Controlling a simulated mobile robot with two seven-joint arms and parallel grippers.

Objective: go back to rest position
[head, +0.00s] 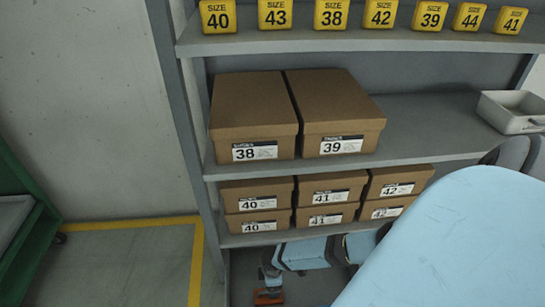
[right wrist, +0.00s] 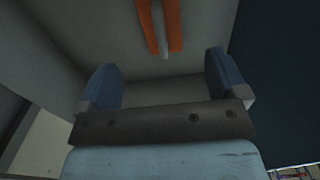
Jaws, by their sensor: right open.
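My right gripper (right wrist: 160,78) shows in the right wrist view with its two blue fingers wide apart and nothing between them. Beyond the fingers is a grey surface, with an orange item with a grey middle (right wrist: 172,25) at the top of that view. In the head view, blue arm parts of mine show low, below the bottom shelf, and a large light blue part of mine covers the lower right. I cannot make out the fingers there. My left gripper is in neither view.
Boxes 38 (head: 252,118) and 39 (head: 335,120) stand on the middle shelf (head: 430,135), with several stacked boxes (head: 325,192) below. Yellow size blocks (head: 330,14) line the top shelf. A white bin (head: 512,112) sits right. Floor at left is clear beside a green cart (head: 22,220).

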